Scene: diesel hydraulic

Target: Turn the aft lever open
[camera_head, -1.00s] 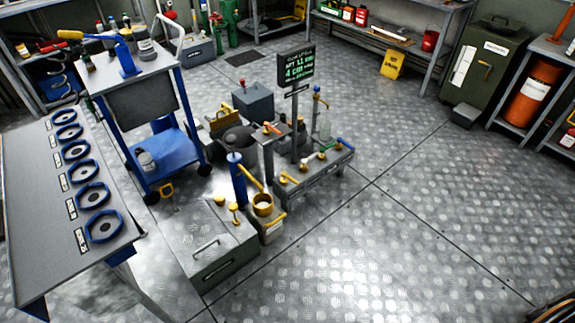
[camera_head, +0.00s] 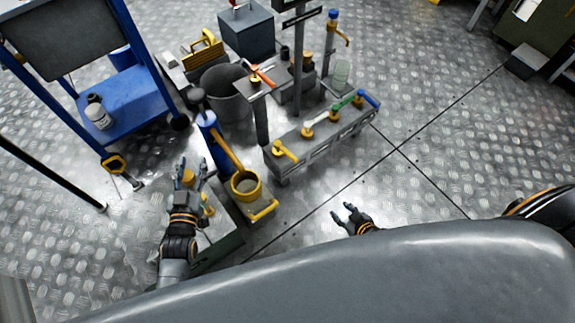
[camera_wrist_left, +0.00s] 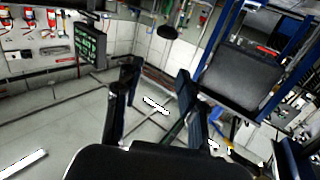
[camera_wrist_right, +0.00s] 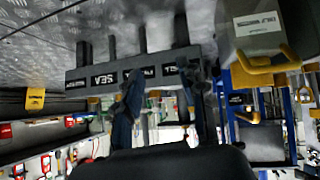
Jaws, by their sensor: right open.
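A grey valve manifold (camera_head: 325,140) stands on the floor in the head view, with yellow (camera_head: 285,152), green (camera_head: 342,103) and blue (camera_head: 369,98) handles along its top. A red-orange lever (camera_head: 262,76) sits on a small raised stand behind it. I cannot tell which lever is the aft one. The manifold's labelled side (camera_wrist_right: 140,72) shows upside down in the right wrist view; most labels are unclear. My right gripper (camera_head: 344,212) is open and empty, in front of the manifold and apart from it. My left gripper (camera_head: 193,168) is open, above the grey box by the yellow cup.
A yellow cup (camera_head: 246,188) and a blue hand pump (camera_head: 207,128) stand left of the manifold. A grey bucket (camera_head: 226,95) is behind them. A blue trolley (camera_head: 135,100) is at the left. The floor right of the manifold is clear.

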